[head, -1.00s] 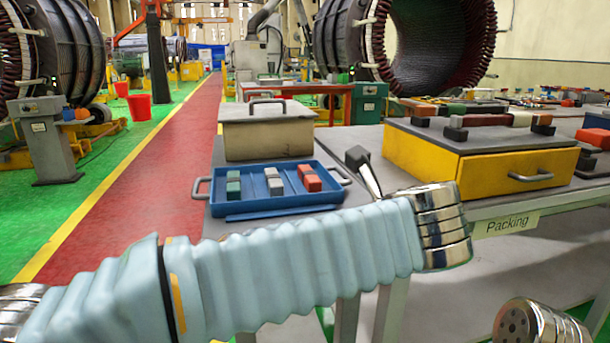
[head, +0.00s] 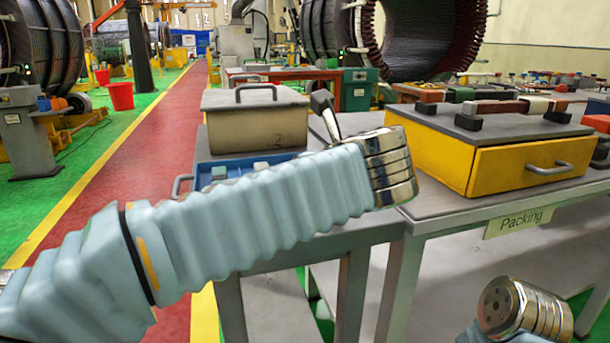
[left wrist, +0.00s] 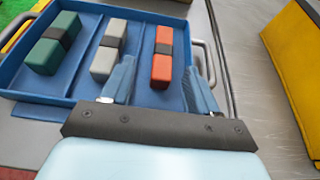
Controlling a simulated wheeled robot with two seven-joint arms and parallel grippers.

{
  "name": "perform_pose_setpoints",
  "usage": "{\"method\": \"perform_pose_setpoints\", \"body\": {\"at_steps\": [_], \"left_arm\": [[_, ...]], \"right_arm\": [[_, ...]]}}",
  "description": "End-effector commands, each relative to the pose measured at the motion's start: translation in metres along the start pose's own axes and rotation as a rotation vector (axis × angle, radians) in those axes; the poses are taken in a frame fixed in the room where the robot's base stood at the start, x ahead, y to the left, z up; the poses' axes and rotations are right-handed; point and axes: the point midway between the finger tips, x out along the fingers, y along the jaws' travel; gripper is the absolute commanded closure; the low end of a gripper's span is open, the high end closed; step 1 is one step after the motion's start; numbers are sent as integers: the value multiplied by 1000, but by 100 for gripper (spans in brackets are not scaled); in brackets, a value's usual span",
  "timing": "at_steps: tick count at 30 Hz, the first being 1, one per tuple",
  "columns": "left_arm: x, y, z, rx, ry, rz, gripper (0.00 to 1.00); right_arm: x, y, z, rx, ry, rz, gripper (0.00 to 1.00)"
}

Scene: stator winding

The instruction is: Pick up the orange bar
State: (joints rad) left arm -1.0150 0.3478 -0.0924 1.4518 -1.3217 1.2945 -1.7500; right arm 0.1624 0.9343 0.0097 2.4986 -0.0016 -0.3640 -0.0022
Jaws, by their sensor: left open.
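The orange bar (left wrist: 163,57), with a dark band round its middle, lies in the right-hand compartment of the blue tray (left wrist: 62,97) in the left wrist view. My left gripper (left wrist: 160,84) is open and empty. Its blue fingers lie to either side of the bar's near end in the picture; I cannot tell how high they are above it.
A green bar (left wrist: 53,43) and a grey bar (left wrist: 109,49) lie in the tray's other compartments. A beige box (head: 255,125) stands behind the tray. A yellow box (head: 520,165) with a grey lid stands to its right on the table.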

Motion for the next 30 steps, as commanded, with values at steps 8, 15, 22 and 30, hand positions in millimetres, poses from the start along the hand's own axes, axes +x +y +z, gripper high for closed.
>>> {"method": "perform_pose_setpoints", "body": {"at_steps": [8, 15, 22, 30], "left_arm": [[42, -5, -5, -1, 1, 3, 40], [53, -4, -7, 3, 5, 5, 40], [54, -4, -8, 6, 7, 6, 59], [52, -5, -6, 1, 3, 2, 100]], "right_arm": [[4, 3, -1, 2, 2, 2, 57], [4, 3, -1, 2, 3, 2, 57], [4, 3, -1, 2, 2, 2, 57], [4, 3, -1, 2, 2, 2, 57]]}}
